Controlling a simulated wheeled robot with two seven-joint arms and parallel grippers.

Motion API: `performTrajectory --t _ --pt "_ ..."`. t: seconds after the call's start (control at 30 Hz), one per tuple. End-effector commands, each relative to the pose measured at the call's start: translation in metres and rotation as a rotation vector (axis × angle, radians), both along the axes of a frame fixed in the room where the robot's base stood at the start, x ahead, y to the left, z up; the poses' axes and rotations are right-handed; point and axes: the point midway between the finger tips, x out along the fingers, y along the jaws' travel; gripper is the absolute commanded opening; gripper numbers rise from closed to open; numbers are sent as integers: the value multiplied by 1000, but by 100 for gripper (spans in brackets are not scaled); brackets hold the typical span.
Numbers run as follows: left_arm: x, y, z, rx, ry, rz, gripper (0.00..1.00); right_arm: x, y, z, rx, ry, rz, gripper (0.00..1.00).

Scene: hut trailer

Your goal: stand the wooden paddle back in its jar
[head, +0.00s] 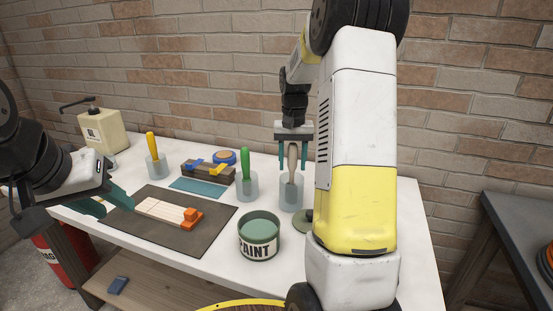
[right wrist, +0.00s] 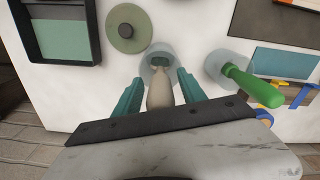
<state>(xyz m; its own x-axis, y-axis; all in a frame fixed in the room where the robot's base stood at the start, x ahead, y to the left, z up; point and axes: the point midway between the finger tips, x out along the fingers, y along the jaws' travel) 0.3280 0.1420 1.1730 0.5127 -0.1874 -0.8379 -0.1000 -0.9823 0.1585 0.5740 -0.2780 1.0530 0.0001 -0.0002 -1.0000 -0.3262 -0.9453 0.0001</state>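The wooden paddle (head: 292,157) stands roughly upright with its lower end inside a clear jar (head: 291,196). In the right wrist view the paddle (right wrist: 160,92) shows with its far end within the jar rim (right wrist: 146,70). My right gripper (head: 294,155) is above the jar, its teal fingers on either side of the paddle's upper part. Gaps show between the paddle and both fingers, so it is open. My left gripper (head: 105,202) is open and empty at the left, near the dark mat. The paddle's very bottom is hard to make out.
A green-handled tool (head: 245,163) and a yellow-handled one (head: 151,142) stand in other jars. A paint tin (head: 260,238) is in front, an olive disc (right wrist: 130,28) beside the jar. A dark mat (head: 215,223) bears pale wooden strips (head: 160,210).

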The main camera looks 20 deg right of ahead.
Motion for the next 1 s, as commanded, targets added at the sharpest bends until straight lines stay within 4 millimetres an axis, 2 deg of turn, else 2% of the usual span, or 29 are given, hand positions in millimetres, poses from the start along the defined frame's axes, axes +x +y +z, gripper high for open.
performTrajectory --t 0.2,0.33,0.47,0.8,1.0 --pt "0 0 0 0 0 0 36 0 0 1 0 0 0 48" --pt "0 0 0 0 0 0 36 1 0 10 0 -3 0 48" --pt "0 0 0 0 0 0 36 1 0 32 -1 -5 1 48" --pt "0 0 0 0 0 0 36 0 0 102 0 -4 0 48" --pt "0 0 0 0 0 0 36 -1 1 121 0 -3 2 48"
